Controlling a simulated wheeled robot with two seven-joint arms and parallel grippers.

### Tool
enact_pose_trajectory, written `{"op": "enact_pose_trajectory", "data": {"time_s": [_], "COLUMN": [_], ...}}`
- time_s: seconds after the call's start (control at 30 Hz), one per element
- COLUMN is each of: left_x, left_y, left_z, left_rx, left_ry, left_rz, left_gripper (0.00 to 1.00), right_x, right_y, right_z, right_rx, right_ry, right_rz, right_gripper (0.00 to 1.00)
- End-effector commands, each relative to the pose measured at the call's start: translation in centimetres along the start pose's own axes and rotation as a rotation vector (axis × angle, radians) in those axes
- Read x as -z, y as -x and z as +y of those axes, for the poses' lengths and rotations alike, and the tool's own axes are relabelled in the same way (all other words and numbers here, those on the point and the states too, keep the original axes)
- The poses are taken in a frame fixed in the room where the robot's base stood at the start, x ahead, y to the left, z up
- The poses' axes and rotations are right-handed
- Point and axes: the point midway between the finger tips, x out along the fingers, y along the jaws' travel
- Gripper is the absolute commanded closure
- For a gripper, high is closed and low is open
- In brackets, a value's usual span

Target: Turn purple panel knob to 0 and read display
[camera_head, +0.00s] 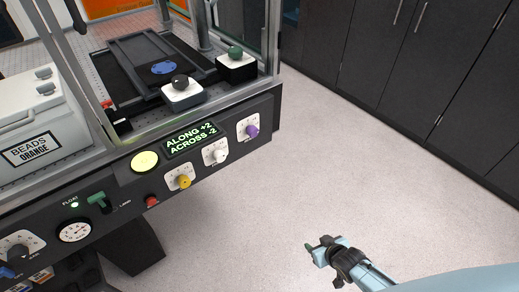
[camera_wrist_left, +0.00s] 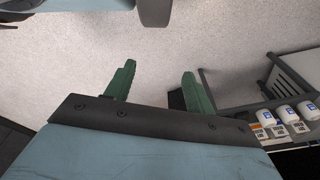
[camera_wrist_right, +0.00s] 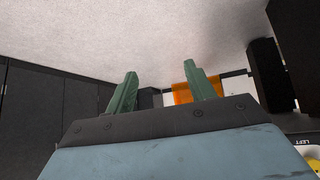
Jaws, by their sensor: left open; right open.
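The purple knob (camera_head: 252,131) sits on a white dial plate at the right end of the front panel. Its pointer setting is too small to read. The display (camera_head: 191,139) on the panel shows green text, "ALONG +2" and "ACROSS -2". My right gripper (camera_head: 313,247) is over the floor, to the right of and apart from the panel. In the right wrist view its two green fingers (camera_wrist_right: 160,92) are spread with nothing between them. My left gripper is outside the head view. In the left wrist view its green fingers (camera_wrist_left: 157,82) are apart and empty.
A white knob (camera_head: 220,156) and a yellow knob (camera_head: 184,182) sit left of the purple one. A red button (camera_head: 151,201) and a green lever (camera_head: 99,200) are further left. Dark cabinets (camera_head: 400,80) line the right. The floor (camera_head: 330,170) between is clear.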

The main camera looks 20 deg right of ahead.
Motion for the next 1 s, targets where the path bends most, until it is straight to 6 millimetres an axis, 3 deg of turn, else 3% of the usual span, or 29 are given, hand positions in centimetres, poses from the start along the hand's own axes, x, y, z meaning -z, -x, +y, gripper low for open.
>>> {"op": "enact_pose_trajectory", "data": {"time_s": [0.03, 0.17, 0.3, 0.4, 0.53, 0.7, 0.83, 1.0], "left_x": [1.3, 4.3, 6.8, 7.9, 8.8, 9.2, 9.4, 9.7], "left_y": [-1.6, -1.7, -1.1, -0.2, 1.1, 2.4, 3.1, 4.3], "left_z": [-0.2, -0.8, -1.2, -1.5, -1.8, -1.9, -1.8, -1.4], "left_rx": [0.004, 0.015, 0.025, 0.032, 0.040, 0.044, 0.043, 0.036], "left_ry": [0.001, 0.003, 0.007, 0.009, 0.009, 0.009, 0.010, 0.012], "left_rz": [0.016, 0.039, 0.063, 0.076, 0.090, 0.099, 0.104, 0.113], "left_gripper": [0.46, 0.46, 0.46, 0.46, 0.46, 0.46, 0.46, 0.46], "right_x": [3.3, 12.6, 20.8, 25.0, 28.2, 30.0, 30.8, 32.3], "right_y": [-1.9, -2.2, 0.1, 2.6, 6.0, 8.7, 9.0, 7.8], "right_z": [0.6, 1.0, -0.2, -1.6, -3.5, -4.9, -5.3, -5.8], "right_rx": [0.007, 0.051, 0.136, 0.208, 0.290, 0.353, 0.366, 0.365], "right_ry": [-0.009, -0.040, -0.058, -0.063, -0.061, -0.058, -0.058, -0.058], "right_rz": [0.097, 0.317, 0.532, 0.656, 0.770, 0.839, 0.852, 0.853], "right_gripper": [0.46, 0.46, 0.46, 0.46, 0.46, 0.46, 0.46, 0.46]}}
